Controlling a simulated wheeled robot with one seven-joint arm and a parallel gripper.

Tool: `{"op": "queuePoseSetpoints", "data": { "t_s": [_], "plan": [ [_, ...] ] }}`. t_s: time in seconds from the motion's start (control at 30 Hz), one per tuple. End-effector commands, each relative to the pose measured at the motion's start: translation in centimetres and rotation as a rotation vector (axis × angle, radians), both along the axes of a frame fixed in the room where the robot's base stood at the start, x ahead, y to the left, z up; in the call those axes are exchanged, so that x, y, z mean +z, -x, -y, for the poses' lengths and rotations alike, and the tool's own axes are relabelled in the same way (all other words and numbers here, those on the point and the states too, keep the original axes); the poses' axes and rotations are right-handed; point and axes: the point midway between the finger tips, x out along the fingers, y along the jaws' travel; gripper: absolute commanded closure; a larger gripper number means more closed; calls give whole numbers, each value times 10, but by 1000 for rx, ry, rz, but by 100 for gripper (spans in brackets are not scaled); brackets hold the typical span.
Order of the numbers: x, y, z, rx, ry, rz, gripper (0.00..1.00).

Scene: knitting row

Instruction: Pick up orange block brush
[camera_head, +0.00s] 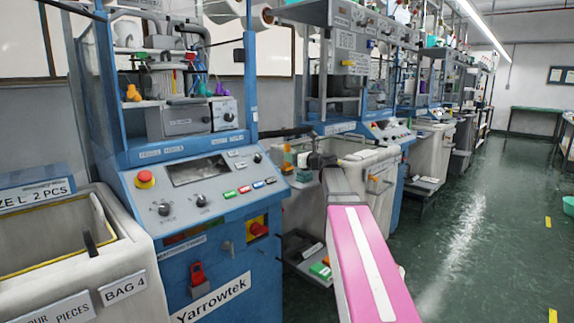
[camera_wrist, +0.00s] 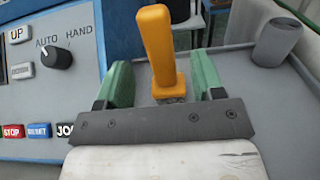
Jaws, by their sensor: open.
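The orange block brush (camera_wrist: 160,45) shows in the wrist view as a thick orange handle with a greyish lower end. It stands over a grey surface, slightly tilted in the picture. My gripper (camera_wrist: 163,75) is open, with one green finger on each side of the brush. A gap shows on both sides, narrower at the right finger. I cannot tell whether the brush's lower end rests on the surface; the gripper's dark bar hides what lies below it.
A grey cylinder (camera_wrist: 276,42) stands at the right. In the head view the blue Yarrowtek machine (camera_head: 190,190) stands left of my arm, with open green floor (camera_head: 480,240) at right.

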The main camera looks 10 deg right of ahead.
Motion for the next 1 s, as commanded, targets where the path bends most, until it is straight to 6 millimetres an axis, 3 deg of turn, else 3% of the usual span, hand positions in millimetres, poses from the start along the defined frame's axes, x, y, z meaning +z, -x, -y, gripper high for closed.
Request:
{"op": "queuePoseSetpoints", "data": {
  "t_s": [0.3, 0.57, 0.73, 1.0],
  "plan": [
    [1, -36, -24, 1, 1, -1, 38],
    [1, -37, -26, 0, 1, 1, 38],
    [1, -37, -26, 0, 1, 1, 90],
    [1, -37, -26, 0, 0, 0, 92]
  ]
}}
